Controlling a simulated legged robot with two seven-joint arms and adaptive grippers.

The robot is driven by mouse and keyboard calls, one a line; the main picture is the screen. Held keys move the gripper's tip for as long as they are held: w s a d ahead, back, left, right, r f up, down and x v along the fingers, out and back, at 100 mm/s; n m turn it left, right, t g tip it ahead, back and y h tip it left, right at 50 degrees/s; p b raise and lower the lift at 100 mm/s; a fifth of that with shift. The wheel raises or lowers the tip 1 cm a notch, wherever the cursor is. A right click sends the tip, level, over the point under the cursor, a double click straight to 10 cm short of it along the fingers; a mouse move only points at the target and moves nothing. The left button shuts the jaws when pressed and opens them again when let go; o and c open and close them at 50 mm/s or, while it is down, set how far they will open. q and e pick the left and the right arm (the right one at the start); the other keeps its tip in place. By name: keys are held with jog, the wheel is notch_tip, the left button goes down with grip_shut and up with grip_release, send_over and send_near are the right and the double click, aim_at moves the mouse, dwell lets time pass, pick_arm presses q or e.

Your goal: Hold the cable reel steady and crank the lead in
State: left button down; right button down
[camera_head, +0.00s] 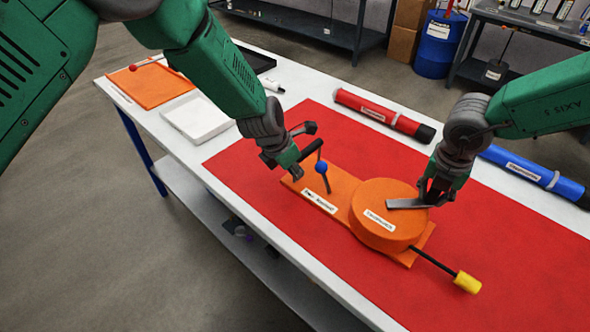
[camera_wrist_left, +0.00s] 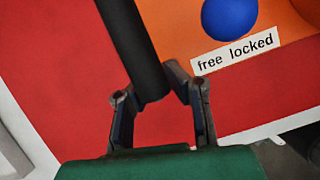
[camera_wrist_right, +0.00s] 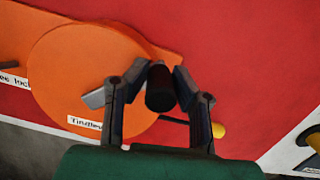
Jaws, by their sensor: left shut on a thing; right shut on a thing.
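The orange cable reel has a round drum (camera_head: 376,225) on a flat base plate (camera_head: 338,188), lying on a red mat. My left gripper (camera_head: 301,155) is shut on the black handle (camera_wrist_left: 135,45) at the base's left end. A blue ball lever (camera_head: 321,167) stands beside it, near a label reading "free locked" (camera_wrist_left: 235,53). My right gripper (camera_head: 432,192) is shut on the black knob (camera_wrist_right: 160,90) of the grey crank arm (camera_head: 402,204), which points right across the drum top. The black lead (camera_head: 432,260) runs out to a yellow end (camera_head: 467,282) on the mat.
A red tube (camera_head: 384,115) and a blue tube (camera_head: 532,172) lie behind the reel. A white tray (camera_head: 200,119), an orange board (camera_head: 150,86) and a marker (camera_head: 272,85) are at the table's left. The red mat (camera_head: 500,240) is bare around the reel.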

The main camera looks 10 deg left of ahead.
jog(key=shift+s+d+f, duration=0.1)
jog(key=shift+f, duration=0.05)
jog(key=shift+s+m, duration=0.55)
jog(key=shift+m, duration=0.25)
jog(key=shift+r, duration=0.3)
jog(key=c, duration=1)
grip_release()
jog(key=shift+d, duration=0.1)
jog(key=shift+o, duration=0.2)
